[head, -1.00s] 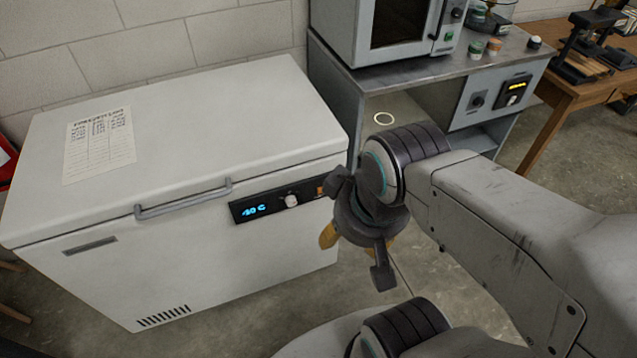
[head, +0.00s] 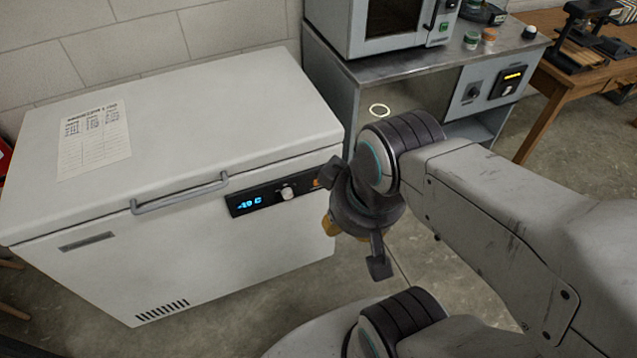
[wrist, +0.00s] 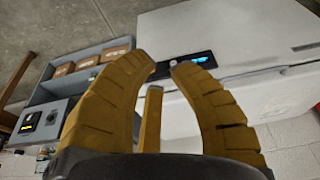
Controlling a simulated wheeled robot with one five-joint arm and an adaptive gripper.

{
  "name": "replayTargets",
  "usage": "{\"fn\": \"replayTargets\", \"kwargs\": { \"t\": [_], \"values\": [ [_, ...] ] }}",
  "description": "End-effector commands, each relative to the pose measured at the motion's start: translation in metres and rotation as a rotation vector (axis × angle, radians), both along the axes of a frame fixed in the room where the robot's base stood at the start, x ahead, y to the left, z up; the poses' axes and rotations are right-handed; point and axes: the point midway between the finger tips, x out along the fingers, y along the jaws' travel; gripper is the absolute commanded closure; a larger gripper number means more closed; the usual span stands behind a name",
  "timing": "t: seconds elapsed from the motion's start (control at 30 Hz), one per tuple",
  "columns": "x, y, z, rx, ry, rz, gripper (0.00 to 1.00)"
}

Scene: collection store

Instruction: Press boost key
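The boost key appears to be the small orange key (head: 317,183) at the right end of the dark control panel (head: 262,198) on the white chest freezer (head: 190,255). The panel also has a blue-lit display (head: 250,203) and a pale knob (head: 288,193). My gripper (head: 332,226) is just right of and below the key in the head view; its yellow fingers are mostly hidden behind its dark body. In the wrist view my gripper (wrist: 163,66) has its curved fingertips apart and empty, pointing toward the panel (wrist: 185,64). Contact with the key cannot be seen.
A grey bench (head: 390,72) with an oven-like unit (head: 385,22) stands right of the freezer. A wooden table (head: 548,90) is farther right. A freezer handle (head: 180,194) sticks out left of the panel. Floor is clear in front of the freezer.

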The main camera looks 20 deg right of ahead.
Motion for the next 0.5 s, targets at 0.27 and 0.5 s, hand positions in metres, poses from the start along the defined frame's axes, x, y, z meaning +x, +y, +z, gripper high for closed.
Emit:
{"fn": "replayTargets", "kwargs": {
  "t": [0.27, 0.5],
  "values": [
    [0.0, 0.0, 0.0, 0.0, 0.0, 0.0, 1.0],
    [0.0, 0.0, 0.0, 0.0, 0.0, 0.0, 1.0]
  ]
}}
